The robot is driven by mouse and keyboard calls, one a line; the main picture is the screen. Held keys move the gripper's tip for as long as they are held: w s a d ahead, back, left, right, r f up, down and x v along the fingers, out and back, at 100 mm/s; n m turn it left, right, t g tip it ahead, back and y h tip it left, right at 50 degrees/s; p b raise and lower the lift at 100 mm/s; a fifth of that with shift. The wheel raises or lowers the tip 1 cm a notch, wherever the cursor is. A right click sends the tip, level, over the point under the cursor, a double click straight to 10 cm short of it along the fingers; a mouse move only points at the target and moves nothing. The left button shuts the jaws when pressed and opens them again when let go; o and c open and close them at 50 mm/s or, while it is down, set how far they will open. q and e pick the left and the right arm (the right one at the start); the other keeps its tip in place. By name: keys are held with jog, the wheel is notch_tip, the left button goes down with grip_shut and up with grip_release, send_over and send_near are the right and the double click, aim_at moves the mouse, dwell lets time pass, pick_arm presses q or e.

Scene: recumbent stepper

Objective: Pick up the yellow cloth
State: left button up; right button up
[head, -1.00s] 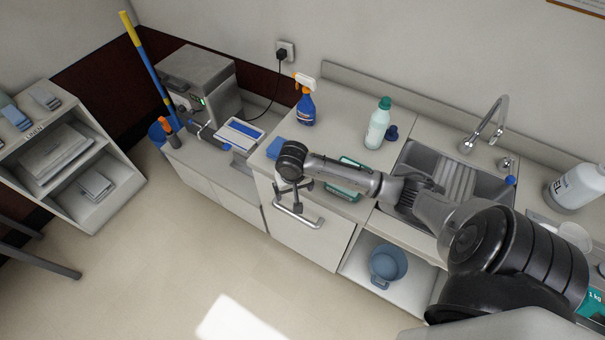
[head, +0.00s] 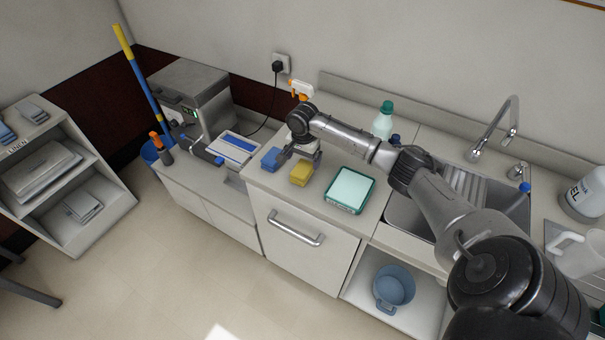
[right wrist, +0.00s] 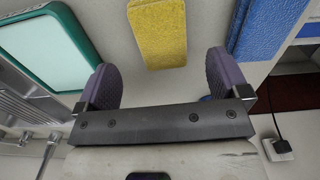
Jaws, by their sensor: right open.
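The yellow cloth (head: 301,174) is a small folded block on the counter, between a blue cloth (head: 271,158) and a green-rimmed tray (head: 350,190). In the right wrist view the yellow cloth (right wrist: 158,32) lies beyond the fingertips, roughly in line with the gap between them. My right gripper (head: 301,154) is over the counter, just behind the yellow cloth and apart from it. Its two purple-grey finger pads (right wrist: 162,80) stand wide open with nothing between them. The blue cloth (right wrist: 266,28) also shows in the right wrist view. My left gripper is out of view.
A green-capped bottle (head: 383,120) and an orange-topped spray bottle (head: 301,90), partly hidden by my arm, stand behind. The sink (head: 403,209) is to the right. A grey machine (head: 190,98) and a white-and-blue box (head: 236,148) are left.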

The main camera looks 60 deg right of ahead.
aim_at(302, 169)
jog(key=shift+f+b, duration=0.45)
jog(key=shift+f, duration=2.8)
jog(key=c, duration=1)
jog(key=shift+r, duration=0.1)
